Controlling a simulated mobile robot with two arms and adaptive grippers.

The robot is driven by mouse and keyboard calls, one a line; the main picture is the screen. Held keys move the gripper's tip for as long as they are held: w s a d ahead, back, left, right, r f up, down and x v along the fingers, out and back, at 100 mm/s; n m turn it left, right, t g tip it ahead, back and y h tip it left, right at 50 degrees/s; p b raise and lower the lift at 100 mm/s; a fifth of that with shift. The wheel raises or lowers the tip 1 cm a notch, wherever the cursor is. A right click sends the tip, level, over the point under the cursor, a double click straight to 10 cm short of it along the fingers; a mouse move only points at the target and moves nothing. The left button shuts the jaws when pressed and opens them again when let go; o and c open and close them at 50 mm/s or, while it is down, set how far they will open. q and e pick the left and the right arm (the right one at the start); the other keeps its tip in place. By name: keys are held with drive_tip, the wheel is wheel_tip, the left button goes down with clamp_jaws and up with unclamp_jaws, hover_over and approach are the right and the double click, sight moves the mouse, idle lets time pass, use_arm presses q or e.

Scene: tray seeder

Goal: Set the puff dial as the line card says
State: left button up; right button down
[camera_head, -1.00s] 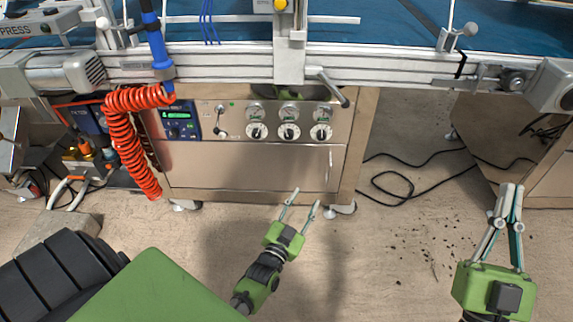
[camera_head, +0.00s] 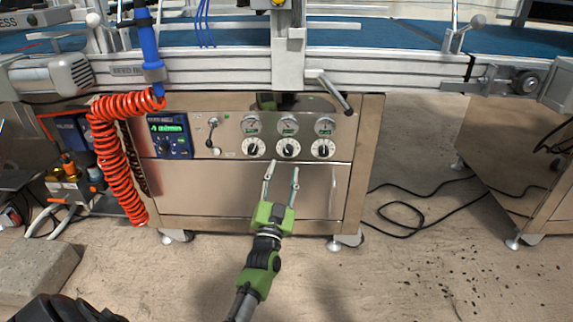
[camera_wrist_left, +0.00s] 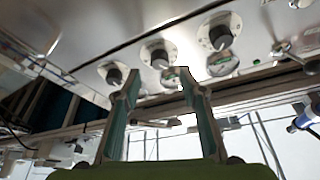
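Three round dials with white scales and dark knobs sit in a row on the steel front panel: a left dial (camera_head: 253,147), a middle dial (camera_head: 288,148) and a right dial (camera_head: 323,148). A small gauge sits above each. I cannot read which is the puff dial, and I cannot make out a line card. My left gripper (camera_head: 282,172) is open and empty, below the left and middle dials in the head view. In the left wrist view its fingers (camera_wrist_left: 155,80) point toward the panel, with the middle knob (camera_wrist_left: 158,58) between the fingertips. My right gripper is out of view.
A blue control box (camera_head: 168,136) with a lit green display is left of the dials, beside a small lever (camera_head: 213,133). A clamp handle (camera_head: 334,92) hangs above the right dial. A coiled red hose (camera_head: 118,160) hangs at left. Black cables (camera_head: 405,210) lie on the floor.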

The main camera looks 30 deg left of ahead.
sight(287, 154)
use_arm(q)
drive_tip(key=b+x, duration=0.1)
drive_tip(key=x, duration=0.4)
drive_tip(key=shift+w+a+b, duration=0.1)
drive_tip(key=shift+w+b, duration=0.25)
drive_tip(key=shift+b, duration=0.05)
clamp_jaws()
